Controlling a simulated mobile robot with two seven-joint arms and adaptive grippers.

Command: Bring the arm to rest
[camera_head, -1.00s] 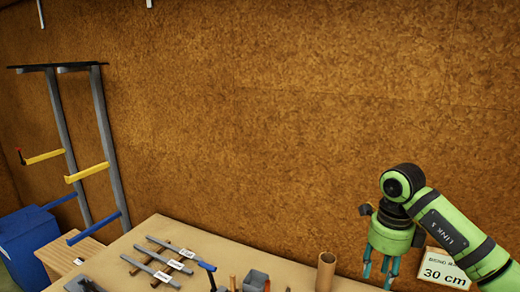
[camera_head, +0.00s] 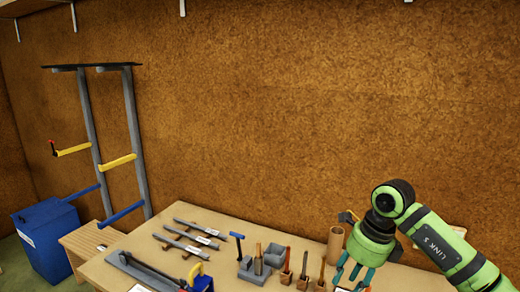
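My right arm comes in from the right edge in green and black. Its gripper (camera_head: 352,276) points down over the right part of the workbench (camera_head: 225,268), with its teal fingers apart and nothing visible between them. It is just in front of a brown cardboard tube (camera_head: 335,244); I cannot tell whether they touch. My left arm and gripper are not in view.
Grey bars (camera_head: 184,245) lie on supports on the bench. A blue-handled tool (camera_head: 237,240), a grey block (camera_head: 275,256) and several wooden-handled tools (camera_head: 303,266) stand near the gripper. A rack (camera_head: 130,140) and blue bin (camera_head: 48,240) are at left.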

